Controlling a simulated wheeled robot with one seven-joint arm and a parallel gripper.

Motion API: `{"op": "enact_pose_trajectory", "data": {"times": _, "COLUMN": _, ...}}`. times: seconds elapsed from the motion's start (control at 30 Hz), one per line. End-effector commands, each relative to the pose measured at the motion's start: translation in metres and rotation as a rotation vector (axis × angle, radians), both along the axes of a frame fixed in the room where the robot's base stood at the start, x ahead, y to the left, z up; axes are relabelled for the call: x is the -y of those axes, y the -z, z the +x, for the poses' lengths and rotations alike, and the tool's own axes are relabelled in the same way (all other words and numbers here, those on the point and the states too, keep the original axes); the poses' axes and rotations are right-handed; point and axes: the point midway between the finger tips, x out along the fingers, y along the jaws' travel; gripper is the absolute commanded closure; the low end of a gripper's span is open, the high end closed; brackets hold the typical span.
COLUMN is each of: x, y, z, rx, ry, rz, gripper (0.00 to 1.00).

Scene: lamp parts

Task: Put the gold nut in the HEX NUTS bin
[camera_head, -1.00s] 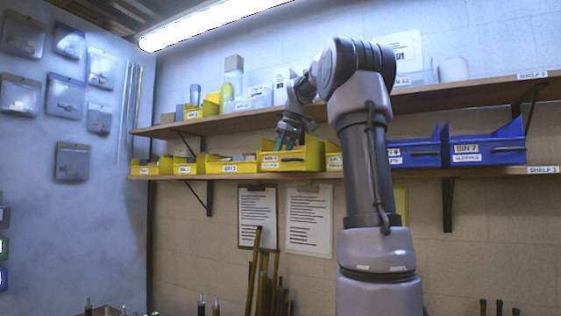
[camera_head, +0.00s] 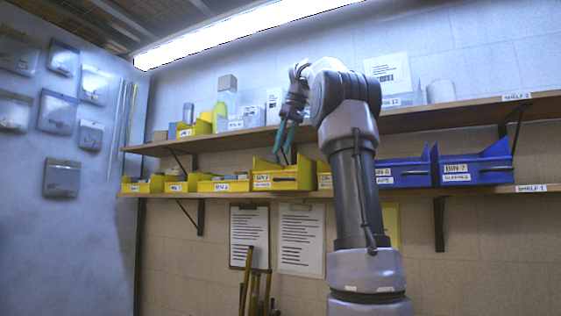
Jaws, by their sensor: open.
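My gripper (camera_head: 283,150) is open, with its two teal fingers pointing down. It is above the large yellow bin (camera_head: 290,184) on the lower shelf, with the fingertips near the bin's top opening. I see nothing between the fingers. No gold nut can be made out, and the bin's inside is hidden by its front wall. The bin labels are too small and blurred to tell which one reads HEX NUTS.
Smaller yellow bins (camera_head: 222,186) stand to the left on the lower shelf, and blue bins (camera_head: 477,167) to the right. The upper shelf (camera_head: 420,121) runs close behind my gripper and holds bottles and boxes. Papers hang below the shelves.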

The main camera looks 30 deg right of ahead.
Motion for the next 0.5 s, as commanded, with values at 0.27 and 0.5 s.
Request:
{"op": "enact_pose_trajectory", "data": {"times": 0.27, "x": -0.027, "y": 0.01, "z": -0.013, "rx": -0.01, "ry": 0.034, "rz": -0.013, "gripper": 0.55}}
{"op": "enact_pose_trajectory", "data": {"times": 0.5, "x": -0.099, "y": 0.077, "z": -0.074, "rx": 0.015, "ry": 0.216, "rz": 0.005, "gripper": 0.55}}
